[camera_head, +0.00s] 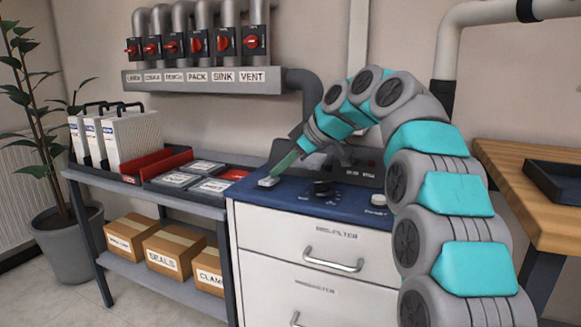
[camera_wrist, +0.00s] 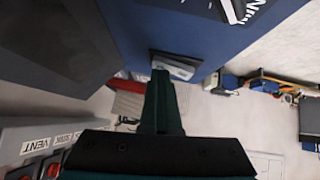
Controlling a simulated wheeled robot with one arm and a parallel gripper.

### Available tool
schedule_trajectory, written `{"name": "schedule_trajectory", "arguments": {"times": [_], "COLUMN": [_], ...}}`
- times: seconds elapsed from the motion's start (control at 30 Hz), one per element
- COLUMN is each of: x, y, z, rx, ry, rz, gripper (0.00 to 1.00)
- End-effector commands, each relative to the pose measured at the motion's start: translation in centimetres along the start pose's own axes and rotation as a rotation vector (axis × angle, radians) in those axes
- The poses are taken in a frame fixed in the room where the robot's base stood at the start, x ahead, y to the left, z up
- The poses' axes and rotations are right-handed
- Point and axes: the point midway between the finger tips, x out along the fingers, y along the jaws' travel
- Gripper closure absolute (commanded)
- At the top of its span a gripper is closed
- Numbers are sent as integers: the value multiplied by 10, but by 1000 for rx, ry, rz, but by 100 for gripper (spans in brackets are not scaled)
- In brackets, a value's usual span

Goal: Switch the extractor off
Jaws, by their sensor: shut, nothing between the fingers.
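The extractor is a white cabinet (camera_head: 285,250) with drawers and a blue top (camera_head: 292,190). On the top's front left corner is a small pale switch plate (camera_head: 267,182); it also shows in the wrist view (camera_wrist: 178,64). A black knob (camera_head: 322,188) with a printed scale sits in the middle, and a round white button (camera_head: 378,199) to the right. My gripper (camera_head: 276,173) is shut and empty, its green fingers slanting down to the switch plate. In the wrist view, the fingertips (camera_wrist: 161,73) cover part of the plate. I cannot tell whether they press it.
A dark console (camera_head: 360,172) stands behind the controls. Left is a shelf bench (camera_head: 195,203) with filters, a red bin and labelled boxes. Pipes with red valve handles (camera_head: 196,44) run along the wall above. A wooden table (camera_head: 525,175) stands at right.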

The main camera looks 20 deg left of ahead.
Motion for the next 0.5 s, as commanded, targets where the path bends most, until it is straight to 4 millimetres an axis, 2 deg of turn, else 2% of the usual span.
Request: {"name": "schedule_trajectory", "arguments": {"times": [0.27, 0.5], "x": [0, -1], "y": [-1, -10], "z": [2, 1], "rx": [3, 2], "ry": [-3, -4], "rz": [-1, -4], "gripper": [100, 100]}}
